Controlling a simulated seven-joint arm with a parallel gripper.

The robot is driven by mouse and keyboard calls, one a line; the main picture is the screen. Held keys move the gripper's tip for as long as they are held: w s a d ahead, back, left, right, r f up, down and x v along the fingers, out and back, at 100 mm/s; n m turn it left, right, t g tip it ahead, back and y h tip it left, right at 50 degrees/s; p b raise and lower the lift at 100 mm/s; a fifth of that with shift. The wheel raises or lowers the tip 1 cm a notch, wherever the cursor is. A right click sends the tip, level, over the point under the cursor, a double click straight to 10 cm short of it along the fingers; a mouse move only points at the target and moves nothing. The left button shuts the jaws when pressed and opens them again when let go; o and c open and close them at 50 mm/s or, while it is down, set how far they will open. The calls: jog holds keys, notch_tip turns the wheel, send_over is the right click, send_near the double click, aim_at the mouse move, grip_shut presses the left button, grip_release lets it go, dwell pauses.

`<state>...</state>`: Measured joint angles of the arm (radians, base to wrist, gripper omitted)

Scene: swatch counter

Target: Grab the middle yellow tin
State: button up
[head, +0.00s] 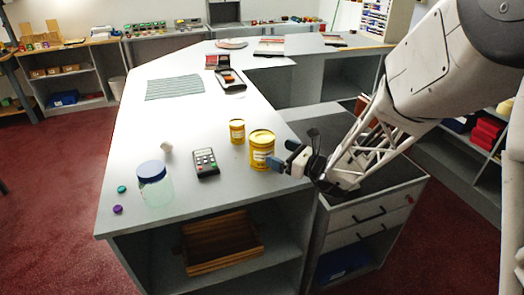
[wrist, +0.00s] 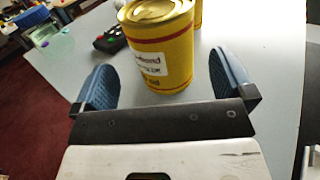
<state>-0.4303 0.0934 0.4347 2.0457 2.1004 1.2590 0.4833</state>
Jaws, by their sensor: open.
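Two yellow tins show on the pale counter (head: 190,215). The larger tin (head: 262,148) stands upright near the right edge, with a white label and red bands. The smaller tin (head: 237,132) stands behind it to the left. I see no third tin, so I cannot tell which is the middle one. My gripper (head: 281,155) is open beside the larger tin's right side. In the wrist view the larger tin (wrist: 160,50) is ahead between the blue finger pads, apart from both. A sliver of yellow (wrist: 198,14) shows behind it.
A jar with a blue lid (head: 155,185), a small pale object (head: 166,147), and teal (head: 122,189) and purple (head: 118,209) pieces are farther left. A striped cloth (head: 175,88) lies behind. The front middle is clear.

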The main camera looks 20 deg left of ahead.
aim_at(263, 145)
jog(key=shift+w+a, duration=0.2)
jog(key=shift+a, duration=0.9)
jog(key=shift+w+a, duration=0.25)
jog(key=shift+a, duration=1.05)
jog(key=shift+w+a, duration=0.25)
jog(key=shift+a, duration=1)
jog(key=shift+c, duration=0.5)
jog(key=c, duration=1)
